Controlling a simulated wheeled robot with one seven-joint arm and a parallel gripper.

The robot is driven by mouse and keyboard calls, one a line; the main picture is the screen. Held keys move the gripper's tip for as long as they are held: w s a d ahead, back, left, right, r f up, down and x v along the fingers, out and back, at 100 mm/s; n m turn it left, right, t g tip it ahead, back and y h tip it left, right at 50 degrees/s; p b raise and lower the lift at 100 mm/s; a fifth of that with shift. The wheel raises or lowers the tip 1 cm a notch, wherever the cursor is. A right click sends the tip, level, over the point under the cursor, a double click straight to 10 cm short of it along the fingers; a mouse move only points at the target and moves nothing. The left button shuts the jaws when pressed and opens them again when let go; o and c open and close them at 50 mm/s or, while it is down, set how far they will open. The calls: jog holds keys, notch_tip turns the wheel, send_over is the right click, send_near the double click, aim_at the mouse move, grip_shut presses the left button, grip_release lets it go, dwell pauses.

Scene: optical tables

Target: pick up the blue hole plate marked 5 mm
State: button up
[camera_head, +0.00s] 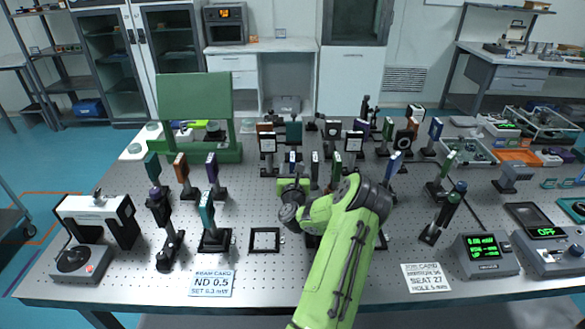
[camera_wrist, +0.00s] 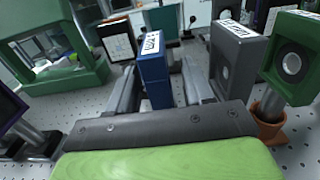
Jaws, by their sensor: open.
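A blue plate (camera_wrist: 154,80) with a white label on its top edge stands upright in the wrist view. The label is too small to read for sure. My gripper (camera_wrist: 160,90) is open, with one finger to the left of the blue plate and one to the right. The plate appears between the fingers; I cannot tell whether either touches it. In the head view a small blue plate (camera_head: 292,158) shows just beyond my gripper (camera_head: 293,182), its lower part hidden by the gripper.
A grey plate with a hole (camera_wrist: 234,62) stands close right of the right finger, and a green holed mount (camera_wrist: 292,60) beyond it. A white-faced black frame (camera_wrist: 117,40) is behind left. A green stand (camera_head: 195,105) is at the back left. An empty black square frame (camera_head: 264,240) lies in front.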

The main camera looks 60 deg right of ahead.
jog(key=shift+w+d, duration=0.3)
jog(key=shift+d, duration=0.2)
jog(key=shift+c, duration=0.5)
grip_shut()
